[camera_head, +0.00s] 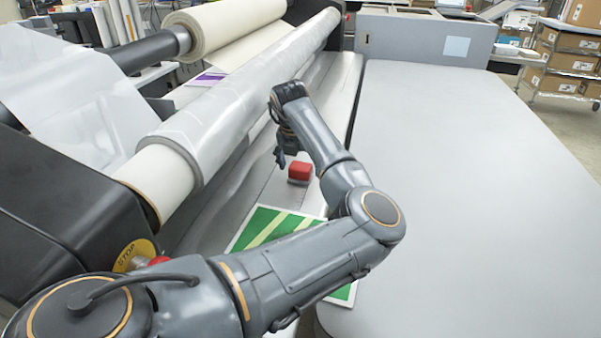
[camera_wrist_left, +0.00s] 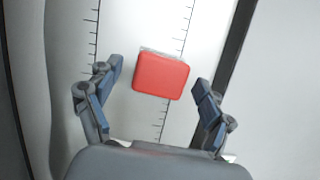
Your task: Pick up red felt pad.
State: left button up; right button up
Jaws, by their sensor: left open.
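The red felt pad (camera_head: 299,171) is a small red block lying on the laminator's metal feed surface, just in front of the rollers. In the left wrist view the pad (camera_wrist_left: 161,75) lies between and a little beyond the fingertips, with a thin pale edge along its far side. My left gripper (camera_wrist_left: 152,92) is open and empty, with one finger on each side of the pad and gaps to both. In the head view the left gripper (camera_head: 281,158) is above and just left of the pad, partly hidden by its own wrist. My right gripper is not in view.
A green and white striped sheet (camera_head: 262,227) lies nearer on the feed surface, partly under my arm. A film-covered roller (camera_head: 235,110) runs along the left. The grey table (camera_head: 470,180) on the right is clear. A shelf with cardboard boxes (camera_head: 565,65) stands far right.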

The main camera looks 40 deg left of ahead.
aim_at(300, 166)
pick_arm(q)
jog(key=c, duration=1.3)
jog(key=shift+o, duration=0.2)
notch_tip(300, 166, up, 10)
